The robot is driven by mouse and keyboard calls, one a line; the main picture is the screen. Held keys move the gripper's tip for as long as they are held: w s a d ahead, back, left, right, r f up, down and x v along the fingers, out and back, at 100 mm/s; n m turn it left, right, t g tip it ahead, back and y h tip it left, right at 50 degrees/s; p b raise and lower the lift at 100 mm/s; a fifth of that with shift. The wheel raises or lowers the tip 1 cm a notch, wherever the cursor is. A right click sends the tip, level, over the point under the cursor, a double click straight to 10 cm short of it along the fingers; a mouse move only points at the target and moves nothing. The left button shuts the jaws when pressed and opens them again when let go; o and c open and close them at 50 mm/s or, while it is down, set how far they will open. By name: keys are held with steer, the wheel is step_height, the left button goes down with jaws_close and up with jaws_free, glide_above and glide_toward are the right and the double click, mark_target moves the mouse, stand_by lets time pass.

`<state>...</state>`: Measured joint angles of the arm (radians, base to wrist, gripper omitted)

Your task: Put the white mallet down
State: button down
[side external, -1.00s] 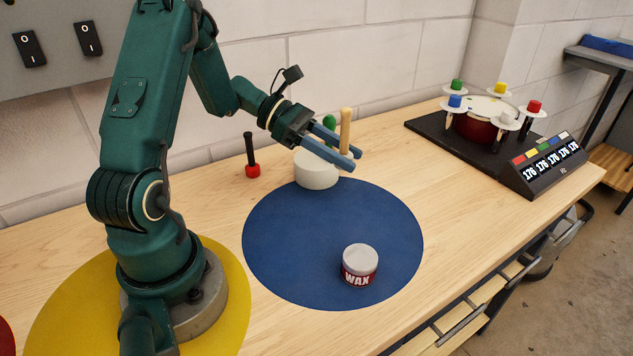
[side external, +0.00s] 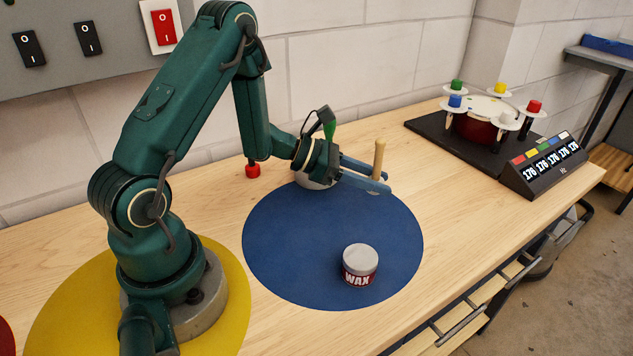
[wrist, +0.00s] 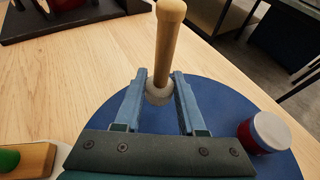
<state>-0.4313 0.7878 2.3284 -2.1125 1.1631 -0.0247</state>
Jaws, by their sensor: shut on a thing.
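The white mallet (side external: 379,157) has a tan wooden handle and stands upright in my gripper (side external: 378,184). In the wrist view its pale head (wrist: 159,92) sits between my two blue fingers, with the handle rising above them. My gripper is shut on the mallet. In the side view, the fingers are near the far right edge of the round blue mat (side external: 300,235). The mallet's head is largely hidden by the fingers there. I cannot tell how high it is above the surface.
A wax tin (side external: 360,265) stands on the mat.

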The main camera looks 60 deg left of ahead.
mark_target(376, 211)
steer(key=shift+w+d+f, duration=0.25)
steer(key=shift+d+f, duration=0.1)
steer(key=shift+d, duration=0.15)
steer(key=shift+f, duration=1.95)
steer(key=shift+f, duration=0.15)
steer(key=c, duration=0.5)
jaws_free()
